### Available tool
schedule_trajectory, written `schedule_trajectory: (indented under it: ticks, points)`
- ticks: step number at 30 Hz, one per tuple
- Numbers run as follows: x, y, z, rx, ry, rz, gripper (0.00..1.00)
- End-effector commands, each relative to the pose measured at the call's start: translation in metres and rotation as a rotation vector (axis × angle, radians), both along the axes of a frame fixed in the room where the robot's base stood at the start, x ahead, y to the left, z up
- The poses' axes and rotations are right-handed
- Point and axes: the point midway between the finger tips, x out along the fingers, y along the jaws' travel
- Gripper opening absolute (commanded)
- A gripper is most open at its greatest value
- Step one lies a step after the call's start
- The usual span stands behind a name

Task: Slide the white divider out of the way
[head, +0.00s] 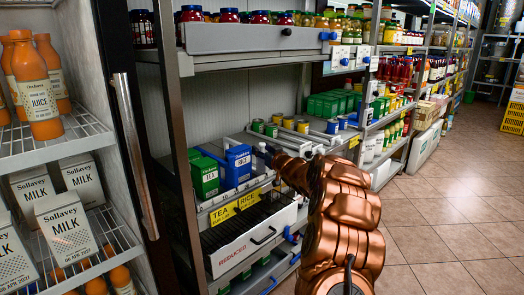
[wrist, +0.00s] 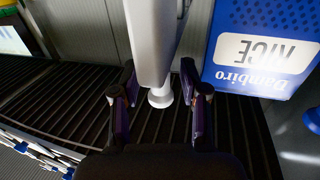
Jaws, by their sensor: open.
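The white divider (wrist: 153,40) stands upright in the wrist view, with a round white foot on the dark slatted shelf. My gripper (wrist: 158,88) is open, with one finger on each side of the divider. A gap shows between the foot and each finger; contact higher up cannot be told. In the head view my gripper (head: 268,153) reaches into the shelf just right of the blue rice box (head: 237,163). The divider cannot be made out there. The blue rice box also stands close to the right finger in the wrist view (wrist: 262,45).
Green tea boxes (head: 205,177) stand left of the rice box. Below them is a white drawer marked reduced (head: 250,243). Cans (head: 270,131) stand farther right. A fridge door handle (head: 135,150) stands upright at left. Bare slats (wrist: 60,100) lie left of the divider.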

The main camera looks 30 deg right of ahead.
Motion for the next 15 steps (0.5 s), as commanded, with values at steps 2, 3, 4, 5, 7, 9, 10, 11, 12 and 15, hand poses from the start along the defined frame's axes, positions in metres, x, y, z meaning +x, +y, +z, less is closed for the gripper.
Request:
schedule_trajectory:
  ticks: [2, 3, 4, 5, 7, 9, 10, 11, 12, 15]
  points:
    - [0.0006, 0.0001, -0.0001, 0.000, 0.000, 0.000, 0.44]
    - [0.0006, 0.0001, -0.0001, 0.000, 0.000, 0.000, 0.44]
    - [0.0005, 0.0001, -0.0001, 0.000, 0.000, 0.000, 0.44]
    - [0.0004, 0.0001, -0.0002, 0.000, 0.001, 0.000, 0.44]
    - [0.0004, 0.0000, -0.0003, 0.000, 0.001, 0.000, 0.44]
    - [0.0003, 0.0000, -0.0004, 0.000, 0.001, 0.000, 0.38]
    - [0.0003, 0.0000, -0.0004, 0.000, 0.001, 0.000, 0.35]
    - [0.0003, 0.0000, -0.0004, 0.000, 0.001, 0.000, 0.32]
    - [0.0003, 0.0000, -0.0004, 0.000, 0.001, 0.000, 0.28]
    - [0.0002, 0.0000, -0.0005, 0.000, 0.001, 0.000, 0.17]
